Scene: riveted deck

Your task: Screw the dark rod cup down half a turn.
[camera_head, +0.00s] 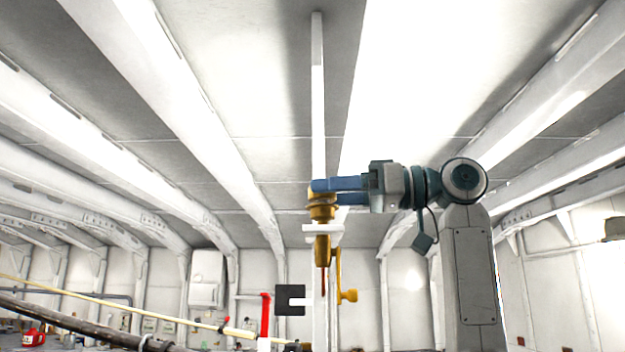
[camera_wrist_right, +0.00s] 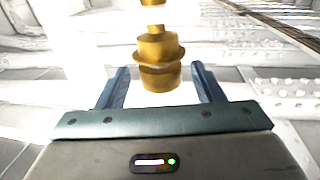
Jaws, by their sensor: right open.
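A brass-coloured cup-like fitting (camera_head: 322,212) stands upright on the white post, above a white bracket (camera_head: 322,229). It also shows in the right wrist view (camera_wrist_right: 158,75), with a collar round its middle. I see no clearly dark cup; a thin dark red rod (camera_head: 323,281) hangs below the brass body. My right gripper (camera_head: 318,190) comes in from the right at the height of the fitting's top. Its blue fingers are open. In the wrist view the fitting shows between the fingers with a gap on each side. My left gripper is not in view.
A brass crank-like handle (camera_head: 339,278) hangs beside the white post (camera_head: 318,110). A black square plate (camera_head: 289,300) and a red upright piece (camera_head: 266,314) are left of it. A dark hose (camera_head: 75,324) and a pale pole cross the lower left. Ribbed white walls lie behind.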

